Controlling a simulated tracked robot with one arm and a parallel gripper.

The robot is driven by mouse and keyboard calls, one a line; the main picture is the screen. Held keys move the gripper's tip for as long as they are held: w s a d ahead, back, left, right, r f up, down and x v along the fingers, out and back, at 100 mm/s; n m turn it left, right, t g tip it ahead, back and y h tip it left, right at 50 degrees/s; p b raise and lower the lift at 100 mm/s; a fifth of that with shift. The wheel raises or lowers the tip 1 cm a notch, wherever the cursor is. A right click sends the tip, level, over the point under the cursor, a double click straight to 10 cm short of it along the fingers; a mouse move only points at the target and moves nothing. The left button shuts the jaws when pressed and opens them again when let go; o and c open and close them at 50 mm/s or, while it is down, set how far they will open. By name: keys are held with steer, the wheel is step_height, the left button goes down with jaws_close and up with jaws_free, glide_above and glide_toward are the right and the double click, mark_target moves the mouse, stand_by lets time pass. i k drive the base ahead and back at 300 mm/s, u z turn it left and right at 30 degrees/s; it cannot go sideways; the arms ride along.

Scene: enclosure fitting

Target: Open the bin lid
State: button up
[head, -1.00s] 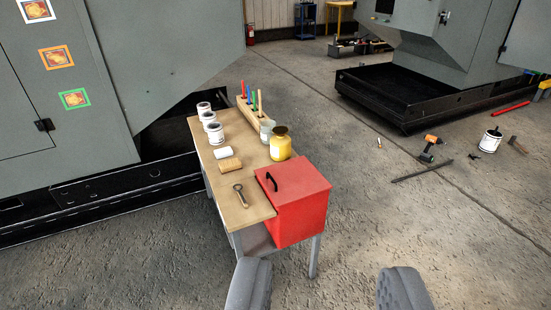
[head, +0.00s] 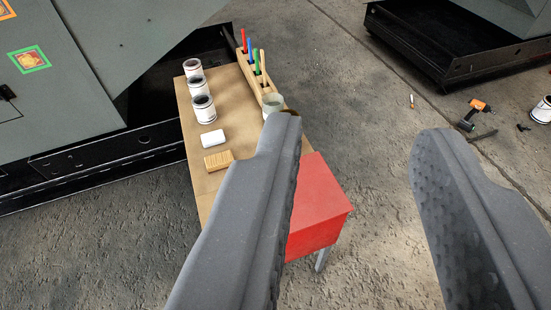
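The red bin (head: 316,200) sits at the right side of a small wooden-topped table. Its lid looks closed. The black handle on the lid is hidden behind my gripper's left finger. My gripper (head: 352,140) is open and empty, with its two grey fingers wide apart. The left finger covers the left part of the bin and the near part of the table. The right finger stands over the floor to the right of the bin. I cannot tell how far the fingertips are above the lid.
On the table (head: 227,141) stand several white cans (head: 203,109), a white block (head: 212,139), a tan brush-like block (head: 218,161), a glass jar (head: 272,103) and a wooden rack (head: 249,68) with coloured sticks. A drill (head: 474,114) lies on the open floor at right. A grey cabinet (head: 120,50) stands at left.

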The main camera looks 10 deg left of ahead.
mark_target(319, 198)
steer(key=z, duration=0.1)
steer(key=i, duration=0.8)
steer(key=u, duration=1.55)
